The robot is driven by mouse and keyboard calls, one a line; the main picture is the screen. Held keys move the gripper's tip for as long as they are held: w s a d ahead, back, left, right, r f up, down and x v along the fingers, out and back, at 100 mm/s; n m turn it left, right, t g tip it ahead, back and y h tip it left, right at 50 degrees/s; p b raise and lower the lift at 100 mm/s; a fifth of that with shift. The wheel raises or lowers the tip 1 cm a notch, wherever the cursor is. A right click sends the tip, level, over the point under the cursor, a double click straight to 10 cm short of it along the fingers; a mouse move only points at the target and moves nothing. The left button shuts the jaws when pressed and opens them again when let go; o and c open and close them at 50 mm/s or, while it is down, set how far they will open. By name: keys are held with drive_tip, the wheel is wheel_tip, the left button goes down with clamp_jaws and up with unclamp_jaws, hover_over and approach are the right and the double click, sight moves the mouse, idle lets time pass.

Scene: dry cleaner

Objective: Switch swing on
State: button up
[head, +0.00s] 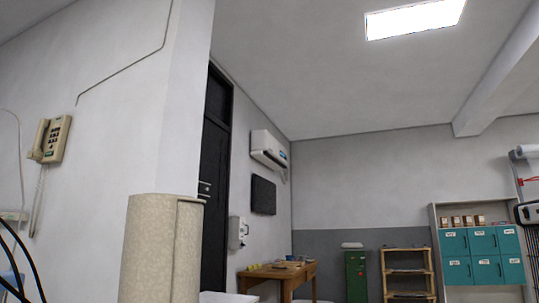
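A white wall-mounted air conditioner (268,149) hangs high on the left wall, just past the dark door. It is seen at a steep angle and is small in view. No swing control or switch can be made out on it at this size. A small coloured label shows on its front. My gripper is not in view.
A beige rounded column (160,250) stands close in front at left. A corded phone (50,140) hangs on the near wall. A dark door (214,180), dark panel (263,196), white dispenser (237,232), wooden table (277,275), green cabinet (356,275) and teal lockers (483,257) stand beyond.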

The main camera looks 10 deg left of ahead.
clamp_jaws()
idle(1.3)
